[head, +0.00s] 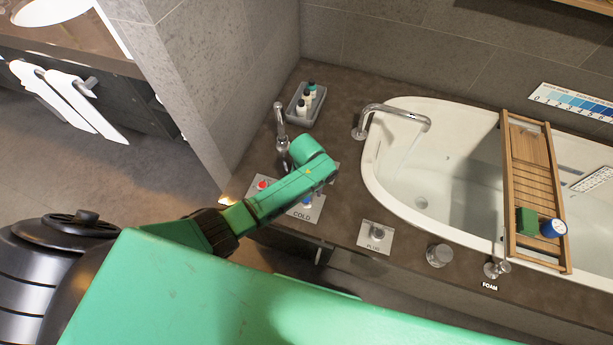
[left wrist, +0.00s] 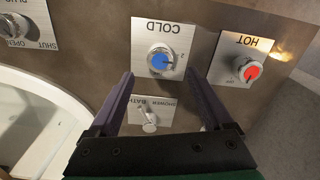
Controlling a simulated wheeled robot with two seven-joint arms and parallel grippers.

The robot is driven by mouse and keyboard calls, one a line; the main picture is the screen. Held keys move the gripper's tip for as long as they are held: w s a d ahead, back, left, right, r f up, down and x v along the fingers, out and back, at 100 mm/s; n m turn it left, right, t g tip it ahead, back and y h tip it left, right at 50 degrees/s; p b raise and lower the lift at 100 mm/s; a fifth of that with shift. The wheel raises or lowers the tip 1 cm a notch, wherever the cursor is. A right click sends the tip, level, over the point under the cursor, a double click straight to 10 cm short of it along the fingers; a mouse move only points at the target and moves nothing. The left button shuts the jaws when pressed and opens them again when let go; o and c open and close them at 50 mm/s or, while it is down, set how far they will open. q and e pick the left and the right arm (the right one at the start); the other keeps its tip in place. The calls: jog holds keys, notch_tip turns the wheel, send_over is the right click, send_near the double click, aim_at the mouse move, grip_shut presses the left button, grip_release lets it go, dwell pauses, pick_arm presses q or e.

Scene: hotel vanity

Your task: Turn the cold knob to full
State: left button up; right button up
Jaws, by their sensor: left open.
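The cold knob (left wrist: 160,60) is a round metal knob with a blue centre on a square silver plate marked COLD. In the left wrist view it is just beyond the gap between the fingertips of my open, empty left gripper (left wrist: 162,76). I cannot tell how far above the knob the fingers are. In the head view a blue part of the cold knob (head: 306,201) shows beside my green arm, which covers the rest. The left fingers are hidden in the head view. My right gripper is not in view.
The red-centred hot knob (left wrist: 248,71) is beside the cold plate. A shower/bath lever (left wrist: 149,122) lies between the fingers in the wrist picture. In the head view, a plug knob (head: 377,232), a curved spout (head: 392,110), a bottle tray (head: 305,104) and the bathtub (head: 376,180) are nearby.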

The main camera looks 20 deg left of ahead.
aim_at(306, 199)
pick_arm(q)
notch_tip(306, 199, up, 8)
jog(key=shift+r+p, duration=0.2)
jog(key=shift+p, duration=0.15)
